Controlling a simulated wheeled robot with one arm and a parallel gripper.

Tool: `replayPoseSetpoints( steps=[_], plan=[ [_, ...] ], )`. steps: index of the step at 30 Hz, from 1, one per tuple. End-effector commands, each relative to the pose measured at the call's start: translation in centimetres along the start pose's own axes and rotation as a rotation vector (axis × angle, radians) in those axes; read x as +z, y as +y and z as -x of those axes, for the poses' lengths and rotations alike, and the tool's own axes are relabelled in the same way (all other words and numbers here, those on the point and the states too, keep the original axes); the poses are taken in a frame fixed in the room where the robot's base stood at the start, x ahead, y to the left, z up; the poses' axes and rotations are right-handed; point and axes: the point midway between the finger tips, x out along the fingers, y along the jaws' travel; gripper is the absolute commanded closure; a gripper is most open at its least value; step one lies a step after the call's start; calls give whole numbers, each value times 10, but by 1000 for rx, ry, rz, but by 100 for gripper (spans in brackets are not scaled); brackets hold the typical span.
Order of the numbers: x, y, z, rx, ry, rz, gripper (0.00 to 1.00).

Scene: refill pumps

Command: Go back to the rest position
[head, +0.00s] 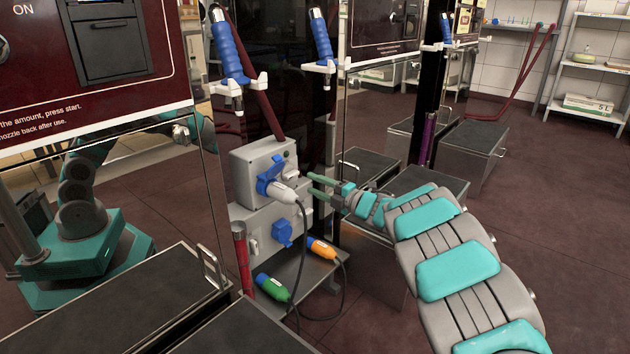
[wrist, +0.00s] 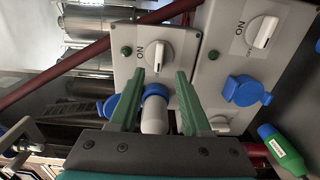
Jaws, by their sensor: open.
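My gripper (head: 308,183) is at the end of my arm, which reaches in from the lower right. In the wrist view my gripper (wrist: 160,72) has its two green fingers apart, with nothing clamped. The white plug (head: 285,192) sits at the open blue socket of the upper grey box (head: 252,160), its dark cable hanging down. In the wrist view the white plug (wrist: 154,115) shows between the fingers, with a gap on each side. How deep the plug sits cannot be told.
A lower grey box has a closed blue socket (head: 282,233). A green plug (head: 272,288) and an orange plug (head: 322,248) lie on the shelf below. Blue-handled nozzles (head: 228,50) hang above. Metal-sided steps (head: 470,150) stand right; open floor (head: 560,200) lies farther right.

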Motion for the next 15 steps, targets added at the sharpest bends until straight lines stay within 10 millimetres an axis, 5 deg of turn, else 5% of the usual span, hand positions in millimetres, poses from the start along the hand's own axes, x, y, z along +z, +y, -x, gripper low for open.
replayPoseSetpoints(
  steps=[4,8,15],
  plan=[
    [23,11,10,-34,-100,-12,52],
    [68,35,42,-86,-323,-62,52],
    [126,75,154,-141,-810,-277,52]
  ],
)
